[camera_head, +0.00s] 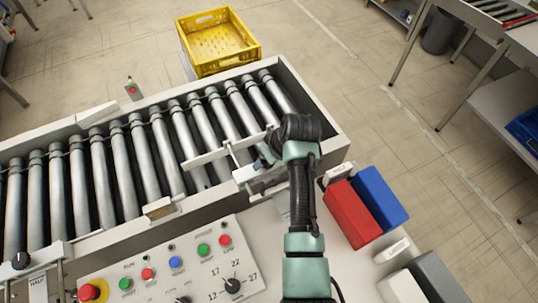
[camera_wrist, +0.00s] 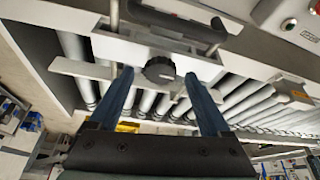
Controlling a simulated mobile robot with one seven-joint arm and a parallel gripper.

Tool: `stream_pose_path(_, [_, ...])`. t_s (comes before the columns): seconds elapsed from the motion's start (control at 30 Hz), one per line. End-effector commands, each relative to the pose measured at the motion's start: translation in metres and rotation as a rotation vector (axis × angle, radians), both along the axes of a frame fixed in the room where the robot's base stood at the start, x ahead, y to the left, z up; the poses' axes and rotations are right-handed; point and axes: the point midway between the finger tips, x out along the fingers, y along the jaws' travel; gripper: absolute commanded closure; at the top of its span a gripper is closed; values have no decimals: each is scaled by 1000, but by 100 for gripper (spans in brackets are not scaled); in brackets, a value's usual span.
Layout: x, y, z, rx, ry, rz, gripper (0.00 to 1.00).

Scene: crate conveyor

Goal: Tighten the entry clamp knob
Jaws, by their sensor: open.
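The clamp knob (camera_wrist: 160,70) is a dark, ribbed round knob on a pale bracket (camera_wrist: 125,47) at the conveyor's side, seen in the wrist view. My gripper (camera_wrist: 159,76) is open, with one blue finger to the left of the knob and one to the right. Gaps show between the knob and both fingers; I cannot tell how deep the tips reach. In the head view my arm hides the knob, and a little of the gripper (camera_head: 262,163) shows beside the pale guide rails (camera_head: 220,153).
The roller conveyor (camera_head: 90,235) runs across the left. A control panel (camera_head: 205,280) with buttons and dials lies in front. A red box (camera_head: 352,213) and a blue box (camera_head: 381,198) stand right of my arm. A yellow crate (camera_head: 222,66) is behind the conveyor.

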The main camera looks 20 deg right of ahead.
Motion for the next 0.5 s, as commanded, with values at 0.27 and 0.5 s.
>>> stream_pose_path(0.27, [3, 1, -5, -1, -1, 1, 19])
stream_pose_path(0.5, [2, 1, -5, 0, -1, 0, 38])
